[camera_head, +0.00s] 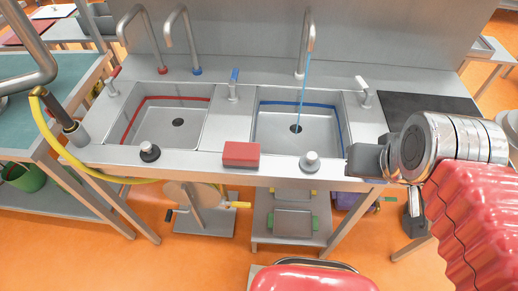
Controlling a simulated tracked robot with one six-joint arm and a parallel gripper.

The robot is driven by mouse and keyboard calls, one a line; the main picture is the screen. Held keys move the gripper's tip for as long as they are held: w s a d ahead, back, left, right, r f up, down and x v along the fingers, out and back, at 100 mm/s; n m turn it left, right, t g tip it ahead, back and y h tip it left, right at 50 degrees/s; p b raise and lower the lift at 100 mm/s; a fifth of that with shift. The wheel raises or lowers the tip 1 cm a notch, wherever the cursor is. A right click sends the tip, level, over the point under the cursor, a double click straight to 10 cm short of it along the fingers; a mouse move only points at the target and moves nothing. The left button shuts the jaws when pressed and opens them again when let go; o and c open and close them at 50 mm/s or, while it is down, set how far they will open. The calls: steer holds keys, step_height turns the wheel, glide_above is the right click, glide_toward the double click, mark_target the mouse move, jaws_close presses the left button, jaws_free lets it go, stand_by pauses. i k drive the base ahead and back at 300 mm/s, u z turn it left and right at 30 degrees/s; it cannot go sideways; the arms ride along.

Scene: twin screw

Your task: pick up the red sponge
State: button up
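The red sponge (241,154) is a brick-shaped block. It lies on the front ledge of the metal sink counter, between the two basins. My gripper (360,160) is a dark, blocky end on my grey arm at the right, near the counter's front edge in the picture. It is well to the right of the sponge and apart from it. Its fingers cannot be made out, so I cannot tell whether it is open or shut.
A left basin (178,135) has a red stripe; a right basin (297,139) has a blue stripe, with water running into it. Round knobs stand on the ledge left (149,151) and right (310,161) of the sponge. A yellow hose (68,157) hangs at the left.

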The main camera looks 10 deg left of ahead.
mark_target(244, 155)
steer(key=z, duration=0.4)
steer(key=k, duration=1.05)
steer(key=u, duration=1.55)
steer(key=i, duration=1)
steer(key=u, duration=0.1)
